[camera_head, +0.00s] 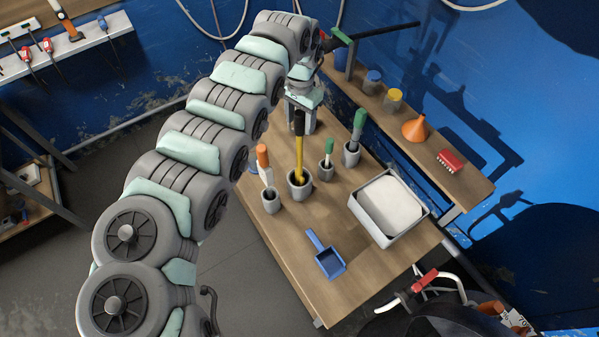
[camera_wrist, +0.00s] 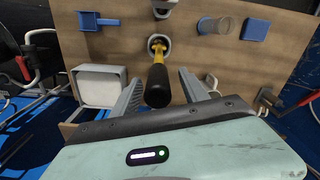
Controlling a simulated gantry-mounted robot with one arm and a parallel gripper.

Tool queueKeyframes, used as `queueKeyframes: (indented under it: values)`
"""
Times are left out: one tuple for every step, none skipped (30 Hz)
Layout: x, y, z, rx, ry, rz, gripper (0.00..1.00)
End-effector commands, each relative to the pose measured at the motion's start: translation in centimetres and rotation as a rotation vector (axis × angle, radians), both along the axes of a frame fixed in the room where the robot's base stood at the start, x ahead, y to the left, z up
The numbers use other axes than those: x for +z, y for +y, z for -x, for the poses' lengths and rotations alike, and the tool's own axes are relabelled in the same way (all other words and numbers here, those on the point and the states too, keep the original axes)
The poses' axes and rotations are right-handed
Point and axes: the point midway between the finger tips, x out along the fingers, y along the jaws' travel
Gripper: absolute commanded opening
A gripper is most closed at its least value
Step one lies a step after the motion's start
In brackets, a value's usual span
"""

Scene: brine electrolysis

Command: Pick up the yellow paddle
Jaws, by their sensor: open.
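The yellow paddle (camera_head: 301,158) stands nearly upright in a grey cup (camera_head: 299,189) on the wooden table, with its black handle pointing up. My gripper (camera_head: 302,102) is at the top of the handle in the head view. In the wrist view, my gripper (camera_wrist: 160,78) is open, its two grey fingers apart. The black handle (camera_wrist: 157,86) appears between them, with a gap on each side. The yellow shaft (camera_wrist: 158,55) goes down into the cup. The paddle's lower end is hidden in the cup.
Cups with an orange-handled tool (camera_head: 263,158) and green-handled tools (camera_head: 358,125) stand close by. A white tray (camera_head: 425,213) and a blue scoop (camera_head: 328,260) lie nearer the front. A back shelf holds jars, an orange funnel (camera_head: 414,128) and a red block (camera_head: 450,160).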

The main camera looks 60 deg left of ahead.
Motion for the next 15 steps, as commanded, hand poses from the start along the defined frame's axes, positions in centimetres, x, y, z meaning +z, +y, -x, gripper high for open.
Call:
queueKeyframes:
  values:
    - [-0.5, -0.3, 0.2, 0.001, 0.003, 0.006, 0.52]
    - [-1.0, -0.5, 0.3, 0.001, 0.005, 0.007, 0.52]
    - [-1.8, -0.5, 0.1, 0.000, 0.002, 0.008, 0.52]
    - [-2.3, -0.5, 0.1, 0.001, 0.001, 0.008, 0.52]
    - [-2.6, -0.4, 0.1, 0.002, 0.000, 0.007, 0.52]
    - [-3.0, -0.3, 0.1, 0.003, 0.000, 0.004, 0.52]
    - [-3.2, -0.3, 0.1, 0.003, -0.001, 0.002, 0.52]
    - [-3.3, -0.2, 0.1, 0.003, -0.001, 0.002, 0.52]
    - [-3.3, -0.2, 0.1, 0.003, -0.001, 0.000, 0.52]
    - [-3.3, -0.2, 0.1, 0.003, -0.001, 0.000, 0.52]
    - [-3.3, -0.2, 0.1, 0.003, -0.001, 0.000, 0.52]
    - [-3.3, -0.2, 0.1, 0.003, -0.001, 0.000, 0.52]
    - [-3.3, -0.2, 0.1, 0.003, -0.001, 0.000, 0.52]
    - [-3.3, -0.2, 0.1, 0.003, -0.001, 0.000, 0.51]
    - [-3.3, -0.2, 0.1, 0.003, -0.001, 0.000, 0.47]
